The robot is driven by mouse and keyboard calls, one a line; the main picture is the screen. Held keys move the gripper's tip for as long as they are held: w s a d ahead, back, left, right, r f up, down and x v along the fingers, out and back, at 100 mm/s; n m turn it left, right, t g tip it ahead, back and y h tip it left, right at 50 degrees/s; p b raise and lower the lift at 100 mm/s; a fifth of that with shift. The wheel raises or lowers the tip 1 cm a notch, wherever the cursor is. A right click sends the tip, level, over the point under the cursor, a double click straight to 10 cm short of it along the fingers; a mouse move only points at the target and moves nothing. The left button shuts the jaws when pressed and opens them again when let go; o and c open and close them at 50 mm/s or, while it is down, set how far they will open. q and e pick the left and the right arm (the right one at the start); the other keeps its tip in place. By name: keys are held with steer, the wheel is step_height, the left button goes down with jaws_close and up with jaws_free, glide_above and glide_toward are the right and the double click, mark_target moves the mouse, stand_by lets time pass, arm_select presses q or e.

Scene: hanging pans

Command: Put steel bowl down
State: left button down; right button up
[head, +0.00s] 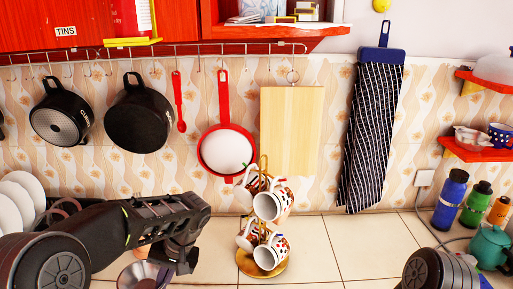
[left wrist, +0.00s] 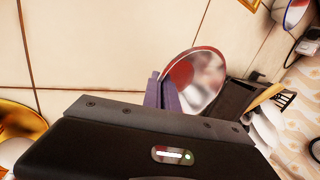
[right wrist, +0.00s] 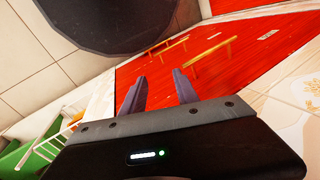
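The steel bowl (head: 137,274) is low in the head view, partly hidden by my left arm. In the left wrist view the shiny bowl (left wrist: 207,82) is tilted, with its rim at my fingers. My left gripper (left wrist: 162,92) is shut on the bowl's rim; it also shows in the head view (head: 170,266) just above the tiled counter (head: 323,236). I cannot tell whether the bowl touches the counter. My right gripper (right wrist: 159,92) is open and empty, over red cabinet fronts (right wrist: 225,62) with yellow handles.
A mug stand (head: 262,262) with several mugs stands right of my left gripper. White plates in a rack (head: 18,205) are at left. Bottles (head: 450,200) and a teal kettle (head: 490,245) stand at right. Pans (head: 138,115) hang behind. Counter right of the mugs is clear.

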arm_select(q)
steer(key=shift+m, duration=0.5)
steer(key=d, duration=0.1)
steer(key=d+f, duration=0.2)
steer(key=d, duration=0.1)
steer(key=shift+w, duration=0.35)
arm_select(e)
steer(key=shift+f, duration=0.3)
